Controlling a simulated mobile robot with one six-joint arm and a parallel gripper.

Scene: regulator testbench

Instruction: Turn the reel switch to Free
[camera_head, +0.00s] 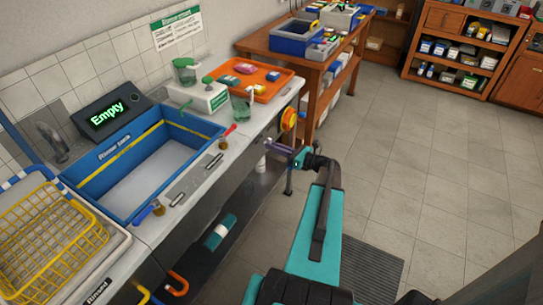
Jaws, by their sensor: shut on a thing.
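My gripper (284,150) is at the front right end of the sink bench, at the end of my teal and black arm. Its slim purple-grey jaws point left to the bench front, just below an orange and yellow round reel (289,119). The jaws are shut on a small part there, which looks to be the reel switch. The switch is too small and too covered by the jaws for me to make out its shape, its marks or which way it points.
The bench holds a blue rinse tank (125,200), a display (104,113) reading "Empty", an orange tray (262,90) and a yellow basket (45,235). A wooden table (262,41) stands behind. A dark floor mat (372,270) lies right of my arm. The tiled floor at right is clear.

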